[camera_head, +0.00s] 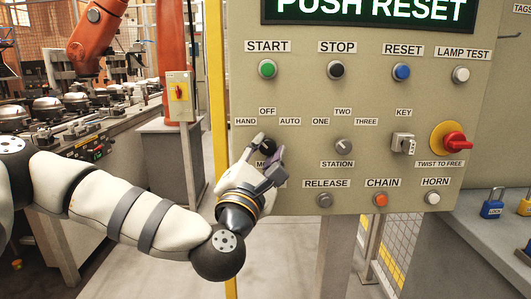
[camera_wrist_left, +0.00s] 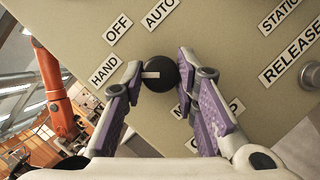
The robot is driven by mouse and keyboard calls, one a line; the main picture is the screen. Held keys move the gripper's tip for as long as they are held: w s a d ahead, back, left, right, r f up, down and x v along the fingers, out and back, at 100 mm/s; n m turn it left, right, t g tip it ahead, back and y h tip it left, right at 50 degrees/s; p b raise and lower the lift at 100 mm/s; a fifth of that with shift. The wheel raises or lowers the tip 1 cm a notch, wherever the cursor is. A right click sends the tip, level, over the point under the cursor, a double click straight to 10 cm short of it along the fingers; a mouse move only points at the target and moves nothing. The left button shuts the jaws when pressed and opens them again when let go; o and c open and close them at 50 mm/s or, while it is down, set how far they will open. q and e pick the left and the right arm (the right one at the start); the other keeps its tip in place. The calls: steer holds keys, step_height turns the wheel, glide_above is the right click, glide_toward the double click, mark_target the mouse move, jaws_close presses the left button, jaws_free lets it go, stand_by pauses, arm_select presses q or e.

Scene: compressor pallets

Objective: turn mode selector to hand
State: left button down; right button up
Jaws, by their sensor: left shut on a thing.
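The mode selector is a round black knob (camera_wrist_left: 165,72) on the beige panel, and it also shows in the head view (camera_head: 266,142), partly covered. In the left wrist view, its white mark points left, toward the HAND label (camera_wrist_left: 104,76). The OFF label (camera_wrist_left: 118,29) and AUTO label (camera_wrist_left: 159,13) are above it. My left gripper (camera_head: 267,152) is shut on the knob, with one finger on each side. It also shows in the left wrist view (camera_wrist_left: 160,75), where its purple-padded fingers partly cover the MODE label. My right gripper is not in view.
The station knob (camera_head: 343,146), key switch (camera_head: 403,143) and red emergency stop (camera_head: 455,141) are right of the selector. The release button (camera_head: 324,200) is below right, and the green start button (camera_head: 267,69) is above. A yellow post (camera_head: 216,70) stands at the panel's left edge.

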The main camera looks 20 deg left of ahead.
arm_select(q)
steer(key=shift+r, duration=0.25)
steer(key=c, duration=1.4)
jaws_free()
steer(key=shift+o, duration=0.6)
steer(key=shift+w+f, duration=0.1)
steer(key=v, duration=0.7)
steer(key=shift+s, duration=0.3)
